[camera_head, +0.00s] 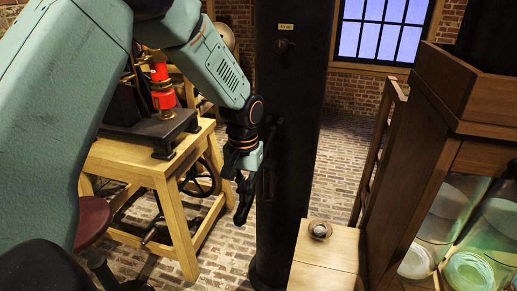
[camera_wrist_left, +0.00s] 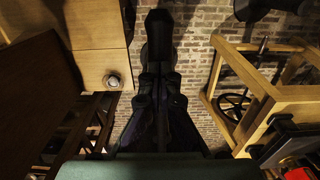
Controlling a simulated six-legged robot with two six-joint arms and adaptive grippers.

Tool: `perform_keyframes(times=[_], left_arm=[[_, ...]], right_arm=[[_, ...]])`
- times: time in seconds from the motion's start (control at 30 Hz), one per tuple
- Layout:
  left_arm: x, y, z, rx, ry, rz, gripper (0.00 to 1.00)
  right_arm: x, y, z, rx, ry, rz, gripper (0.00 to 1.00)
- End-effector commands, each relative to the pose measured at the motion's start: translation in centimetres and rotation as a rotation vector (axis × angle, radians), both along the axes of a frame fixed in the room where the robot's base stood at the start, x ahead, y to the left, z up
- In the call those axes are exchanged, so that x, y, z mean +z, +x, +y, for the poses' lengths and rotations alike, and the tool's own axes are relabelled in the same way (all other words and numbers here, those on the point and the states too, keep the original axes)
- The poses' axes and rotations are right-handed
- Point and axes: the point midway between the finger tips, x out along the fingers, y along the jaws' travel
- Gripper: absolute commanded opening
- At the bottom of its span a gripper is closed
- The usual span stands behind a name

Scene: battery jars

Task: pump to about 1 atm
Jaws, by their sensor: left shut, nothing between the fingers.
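I cannot tell whether gripper and rod touch. I cannot tell which part is the pump, and no pressure gauge reading shows. My right gripper is not in view.
A wooden stand (camera_head: 150,172) with a spoked wheel (camera_head: 200,178) and a red-and-black apparatus (camera_head: 161,90) is at left. A pale wooden block (camera_head: 325,262) bears a small round fitting (camera_head: 320,229). A wooden cabinet (camera_head: 420,150) with glass jars (camera_head: 468,268) is at right.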

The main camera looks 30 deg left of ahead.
Motion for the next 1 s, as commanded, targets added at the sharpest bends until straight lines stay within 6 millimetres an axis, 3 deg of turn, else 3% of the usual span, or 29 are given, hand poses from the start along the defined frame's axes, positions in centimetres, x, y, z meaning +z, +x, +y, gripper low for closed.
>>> perform_keyframes(times=[0.53,1.0], left_arm=[[6.5,-0.1,0.0,0.000,0.000,0.002,0.00],[13.9,0.0,0.0,0.000,0.000,0.000,0.00]], right_arm=[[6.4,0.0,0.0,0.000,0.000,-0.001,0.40],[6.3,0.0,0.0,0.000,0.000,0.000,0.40]])
